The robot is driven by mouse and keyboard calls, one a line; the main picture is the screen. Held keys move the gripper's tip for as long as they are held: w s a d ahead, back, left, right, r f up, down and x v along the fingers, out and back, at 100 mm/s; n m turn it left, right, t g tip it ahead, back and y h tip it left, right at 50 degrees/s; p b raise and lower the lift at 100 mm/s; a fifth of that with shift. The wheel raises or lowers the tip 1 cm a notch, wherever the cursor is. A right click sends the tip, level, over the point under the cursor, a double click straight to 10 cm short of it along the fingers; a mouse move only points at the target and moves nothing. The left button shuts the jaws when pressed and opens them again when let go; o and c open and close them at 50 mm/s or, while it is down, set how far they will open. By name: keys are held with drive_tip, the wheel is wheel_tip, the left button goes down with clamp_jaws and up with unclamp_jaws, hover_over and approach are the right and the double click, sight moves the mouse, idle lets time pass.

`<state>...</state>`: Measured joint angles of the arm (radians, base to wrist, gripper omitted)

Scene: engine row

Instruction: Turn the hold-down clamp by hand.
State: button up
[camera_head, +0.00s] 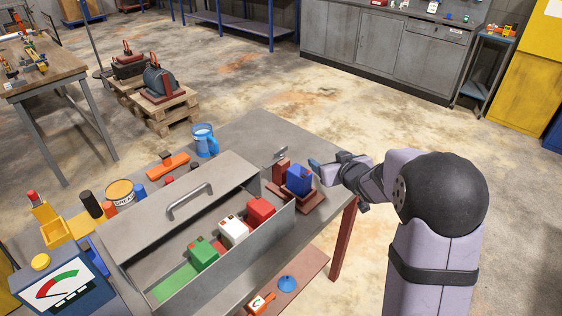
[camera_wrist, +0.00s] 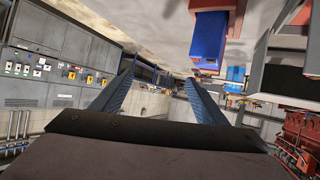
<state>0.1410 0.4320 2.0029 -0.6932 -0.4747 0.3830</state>
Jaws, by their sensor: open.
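A blue block (camera_head: 299,179) stands on a red-brown base (camera_head: 306,198) at the right end of the bench, beside a red-brown upright block (camera_head: 281,170). A small grey metal piece (camera_head: 281,154) shows just behind them. I cannot tell which of these parts is the hold-down clamp. My gripper (camera_head: 314,165) is just right of and behind the blue block, its blue fingers partly hidden by the wrist. In the wrist view my gripper (camera_wrist: 160,78) is open with nothing between its fingers. The blue block (camera_wrist: 208,42) hangs above and right of the right finger there, apart from it.
A long grey metal tray (camera_head: 150,205) with a handle holds green (camera_head: 203,254), white (camera_head: 233,231) and red (camera_head: 261,210) blocks on the bench. The floor behind the bench's right end is clear.

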sight(282, 150)
drive_tip(key=w+a+n+y+b, duration=0.1)
drive_tip(key=a+y, duration=0.1)
drive_tip(key=y, duration=0.1)
drive_tip(key=w+a+f+n+y+b, duration=0.1)
drive_tip(key=a+n+y+b, duration=0.1)
drive_tip(key=a+y, duration=0.1)
drive_tip(key=w+a+f+n+t+y+b, duration=0.1)
drive_tip(key=a+y, duration=0.1)
drive_tip(key=shift+w+a+n+y, duration=0.2)
drive_tip(key=shift+a+n+y, duration=0.05)
drive_tip(key=shift+n+y, duration=0.15)
drive_tip(key=shift+s+a+n+g+y+b, duration=0.3)
drive_tip(key=shift+s+a+n+y+b, duration=0.15)
drive_tip(key=shift+y, duration=0.35)
drive_tip(key=shift+w+a+r, duration=0.1)
drive_tip(key=shift+w+a, duration=0.35)
drive_tip(key=shift+p+x, duration=1)
drive_tip(key=shift+x, duration=2.1)
